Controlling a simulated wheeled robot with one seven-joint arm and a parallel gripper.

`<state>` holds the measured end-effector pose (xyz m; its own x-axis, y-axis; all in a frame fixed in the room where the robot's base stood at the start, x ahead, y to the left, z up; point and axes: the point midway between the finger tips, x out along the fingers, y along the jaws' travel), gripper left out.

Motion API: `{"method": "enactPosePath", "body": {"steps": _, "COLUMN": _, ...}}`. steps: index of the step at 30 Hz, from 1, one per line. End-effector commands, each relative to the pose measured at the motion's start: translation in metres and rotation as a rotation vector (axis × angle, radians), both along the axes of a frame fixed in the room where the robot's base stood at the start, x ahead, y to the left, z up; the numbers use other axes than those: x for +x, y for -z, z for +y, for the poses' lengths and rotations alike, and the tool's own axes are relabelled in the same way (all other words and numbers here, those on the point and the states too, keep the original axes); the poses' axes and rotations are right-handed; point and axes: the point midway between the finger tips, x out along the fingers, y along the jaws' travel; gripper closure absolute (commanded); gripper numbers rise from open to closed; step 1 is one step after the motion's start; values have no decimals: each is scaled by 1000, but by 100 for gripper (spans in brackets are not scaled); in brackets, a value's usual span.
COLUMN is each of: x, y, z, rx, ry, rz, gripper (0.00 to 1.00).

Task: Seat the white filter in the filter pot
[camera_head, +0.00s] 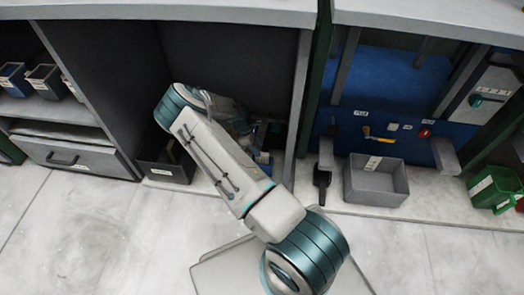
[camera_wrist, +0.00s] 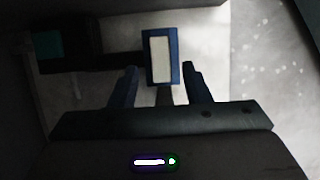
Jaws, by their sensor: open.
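In the wrist view, a small blue rectangular holder (camera_wrist: 175,62) stands just beyond my fingertips, roughly centred between them. A white rectangle (camera_wrist: 160,58) fills most of its face. I cannot tell whether this is the white filter lying in the filter pot or only a pale face of the part. My gripper (camera_wrist: 160,72) is open, with one dark finger on each side and a gap between. In the head view my arm covers most of this spot inside the dark bay, and a bit of blue (camera_head: 263,157) shows beside it.
A dark open bin (camera_head: 168,168) stands left of my arm at the bay's front. A grey bin (camera_head: 376,182) sits to the right, before a blue panel with a yellow handle (camera_head: 378,136). A green crate (camera_head: 494,188) is far right. The left floor is clear.

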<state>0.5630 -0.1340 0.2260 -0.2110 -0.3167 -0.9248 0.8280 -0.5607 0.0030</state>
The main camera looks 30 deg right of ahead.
Motion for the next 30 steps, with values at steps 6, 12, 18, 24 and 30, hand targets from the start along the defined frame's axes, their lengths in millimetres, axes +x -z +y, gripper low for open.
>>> {"method": "enactPosePath", "body": {"steps": 6, "x": 8, "y": -35, "z": 12, "rx": 2, "ry": -1, "rz": 1, "gripper": 57}}
{"method": "enactPosePath", "body": {"steps": 12, "x": 10, "y": -43, "z": 15, "rx": 1, "ry": -1, "rz": 1, "gripper": 57}}
{"method": "enactPosePath", "body": {"steps": 18, "x": 10, "y": -43, "z": 15, "rx": 0, "ry": -1, "rz": 2, "gripper": 57}}
{"method": "enactPosePath", "body": {"steps": 24, "x": 10, "y": -43, "z": 15, "rx": 0, "ry": -1, "rz": 2, "gripper": 57}}
{"method": "enactPosePath", "body": {"steps": 30, "x": 11, "y": -49, "z": 27, "rx": 15, "ry": 11, "rz": -10, "gripper": 57}}
